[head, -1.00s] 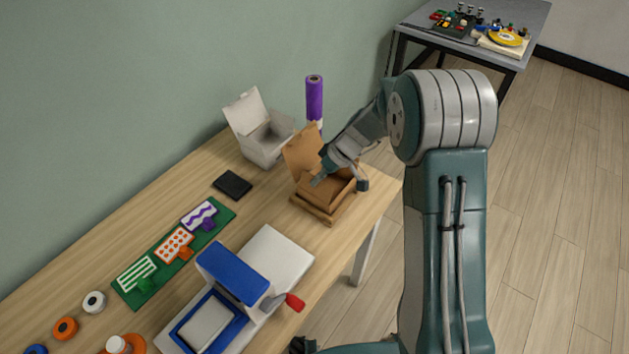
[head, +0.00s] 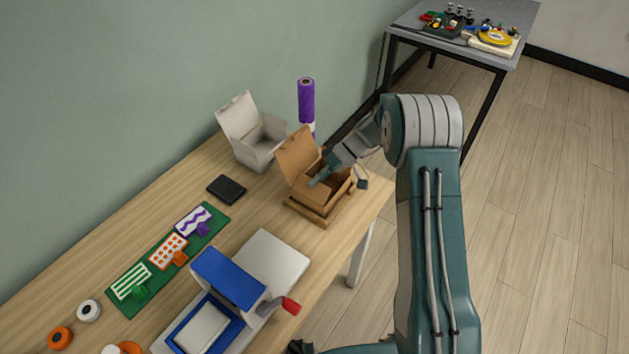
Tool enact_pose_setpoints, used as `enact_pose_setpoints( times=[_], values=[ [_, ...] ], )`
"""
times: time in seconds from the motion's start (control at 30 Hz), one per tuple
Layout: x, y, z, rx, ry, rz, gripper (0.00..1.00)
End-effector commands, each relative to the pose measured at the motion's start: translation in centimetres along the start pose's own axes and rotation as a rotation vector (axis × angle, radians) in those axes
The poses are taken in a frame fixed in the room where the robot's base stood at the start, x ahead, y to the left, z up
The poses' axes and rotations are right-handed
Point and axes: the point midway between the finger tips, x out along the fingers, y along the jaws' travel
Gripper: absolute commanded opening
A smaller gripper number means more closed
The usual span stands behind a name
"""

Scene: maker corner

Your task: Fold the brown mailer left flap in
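The brown mailer (head: 324,214) is an open cardboard box near the right end of the wooden table. Its lid (head: 297,157) stands up at the back left. My gripper (head: 315,183) reaches in from the upper right, with its tip at the mailer's opening, close to the lid's lower edge. I cannot tell whether the tip touches a flap. The left flap cannot be clearly made out, and my gripper and wrist cover part of the mailer's inside. The fingers are too small to show whether they are open.
A white open box (head: 258,146) and a purple roll (head: 306,100) stand behind the mailer. A dark flat pad (head: 226,188), a green mat with stamps (head: 150,290) and a blue-and-white press (head: 229,279) with a red-tipped handle lie to the left and front.

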Motion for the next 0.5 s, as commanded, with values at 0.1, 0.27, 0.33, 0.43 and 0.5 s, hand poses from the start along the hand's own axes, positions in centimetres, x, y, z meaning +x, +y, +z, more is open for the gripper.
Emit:
enact_pose_setpoints(
  times=[0.1,0.27,0.33,0.43,0.5],
  values=[
    [0.03,0.09,0.06,0.001,-0.001,0.002,0.0],
    [0.03,0.09,0.05,0.001,-0.001,0.002,0.07],
    [0.03,0.08,0.05,0.001,-0.001,0.002,0.38],
    [0.02,0.05,0.04,0.0,0.0,0.002,0.38],
    [0.02,0.03,0.04,0.0,0.0,0.002,0.38]
  ],
)
